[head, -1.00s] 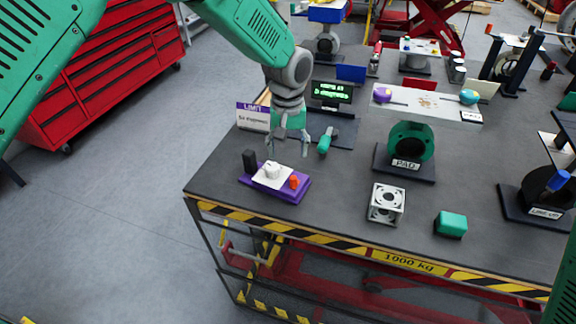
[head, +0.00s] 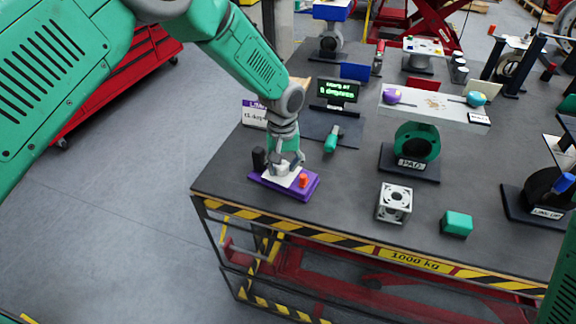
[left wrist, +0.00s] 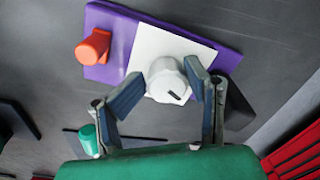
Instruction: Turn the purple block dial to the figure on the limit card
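The purple block (head: 300,188) lies near the table's left front corner. On its white plate (left wrist: 148,48) stands a round white dial (left wrist: 168,80) with a dark mark. An orange knob (head: 304,180) is at one end of the block. My left gripper (head: 285,168) is over the dial. In the left wrist view its two fingers (left wrist: 165,90) are apart, on either side of the dial's near edge; I cannot tell whether they touch it. My right gripper is not in view.
A black post (head: 259,159) stands at the block's left end. A screen with green text (head: 337,92) and a green-handled tool (head: 331,138) are behind. A grey cube (head: 394,203) and a green block (head: 456,223) are to the right.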

